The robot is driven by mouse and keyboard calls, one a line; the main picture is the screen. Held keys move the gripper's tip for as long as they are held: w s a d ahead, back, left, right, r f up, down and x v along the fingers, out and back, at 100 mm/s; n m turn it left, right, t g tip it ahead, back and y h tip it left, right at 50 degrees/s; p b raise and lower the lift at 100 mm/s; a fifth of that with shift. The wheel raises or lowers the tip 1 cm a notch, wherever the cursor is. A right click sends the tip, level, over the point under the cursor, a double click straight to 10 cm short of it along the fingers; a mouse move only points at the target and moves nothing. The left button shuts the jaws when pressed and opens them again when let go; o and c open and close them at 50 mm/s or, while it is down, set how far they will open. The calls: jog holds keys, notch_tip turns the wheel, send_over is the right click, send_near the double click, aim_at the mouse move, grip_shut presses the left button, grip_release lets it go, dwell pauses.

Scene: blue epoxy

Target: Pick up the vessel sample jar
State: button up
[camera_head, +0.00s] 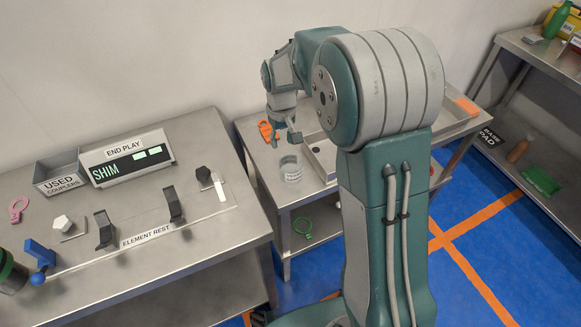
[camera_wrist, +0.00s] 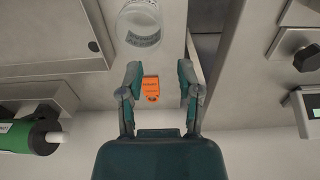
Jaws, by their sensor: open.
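A clear glass sample jar (camera_head: 291,169) with markings on its side stands on the steel table in the middle of the head view. In the wrist view the jar (camera_wrist: 139,22) shows at the top, left of centre, beyond the fingertips. My gripper (camera_head: 282,138) is open and empty, above and behind the jar in the head view. In the wrist view my gripper's (camera_wrist: 159,72) two fingers stand wide apart, with an orange tag (camera_wrist: 152,88) lying on the surface seen between them. The jar is apart from both fingers.
A metal tray (camera_head: 325,172) sits right of the jar. The left table carries a SHIM display box (camera_head: 125,163), a grey USED COUPLERS bin (camera_head: 60,172) and black rests (camera_head: 104,231). A green ring (camera_head: 303,228) lies on the lower shelf. Another steel bench stands at the right.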

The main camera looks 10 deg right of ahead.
jog(key=shift+w+a+f, duration=0.1)
jog(key=shift+w+f, duration=0.1)
jog(key=shift+f, duration=0.3)
jog(key=shift+w+f, duration=0.15)
jog(key=shift+f, duration=0.3)
send_over(282, 179)
jog(key=f, duration=1)
jog(key=shift+w+f, duration=0.15)
jog(key=shift+w, duration=0.2)
grip_shut()
